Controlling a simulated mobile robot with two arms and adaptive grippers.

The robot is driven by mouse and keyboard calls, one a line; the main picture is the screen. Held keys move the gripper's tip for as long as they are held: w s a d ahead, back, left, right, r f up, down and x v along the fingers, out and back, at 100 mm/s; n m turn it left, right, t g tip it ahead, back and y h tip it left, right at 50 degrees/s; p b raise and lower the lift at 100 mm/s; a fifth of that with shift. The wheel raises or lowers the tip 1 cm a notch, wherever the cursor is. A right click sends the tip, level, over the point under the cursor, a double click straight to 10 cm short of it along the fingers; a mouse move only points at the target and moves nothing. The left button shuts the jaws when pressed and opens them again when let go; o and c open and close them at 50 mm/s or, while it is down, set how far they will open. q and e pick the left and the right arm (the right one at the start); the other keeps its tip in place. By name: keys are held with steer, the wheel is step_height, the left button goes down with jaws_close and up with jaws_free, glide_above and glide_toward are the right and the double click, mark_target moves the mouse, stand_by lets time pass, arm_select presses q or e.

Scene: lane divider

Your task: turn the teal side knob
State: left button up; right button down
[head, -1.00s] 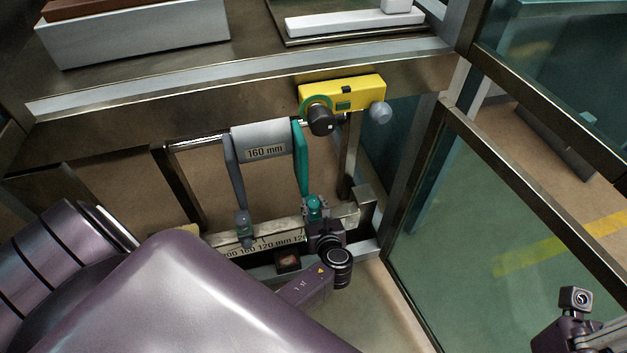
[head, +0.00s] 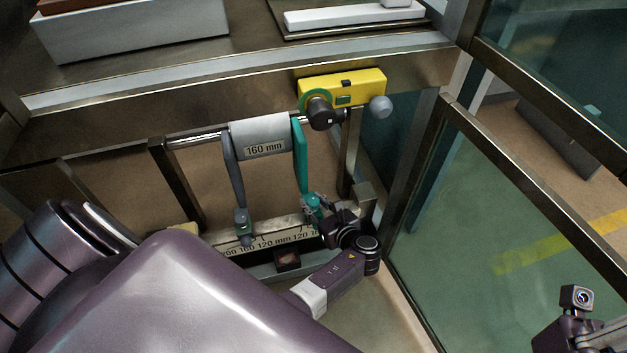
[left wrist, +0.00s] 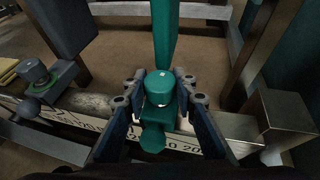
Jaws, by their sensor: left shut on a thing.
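The teal side knob (head: 312,201) sits at the lower end of the teal divider arm (head: 300,158), just above the scale rail. My left gripper (head: 320,206) reaches it from the lower right. In the left wrist view, the two fingers (left wrist: 156,92) are closed on either side of the round teal knob (left wrist: 160,82), which carries a small white mark. The teal arm stands upright behind it. A second teal faceted piece (left wrist: 153,139) shows below. The finger contact is small in the head view.
A grey divider arm (head: 234,175) with its own knob (head: 241,226) is to the left. Above are the "160 mm" plate (head: 262,136) and a yellow block (head: 344,88) with a black knob. A metal block (head: 363,196) and framed glass panel (head: 500,220) lie close on the right.

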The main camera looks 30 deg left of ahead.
mark_target(313, 201)
arm_select(q)
steer(key=o, duration=1.2)
steer(key=shift+f, duration=0.15)
step_height(313, 201, up, 10)
steer(key=shift+r, duration=0.1)
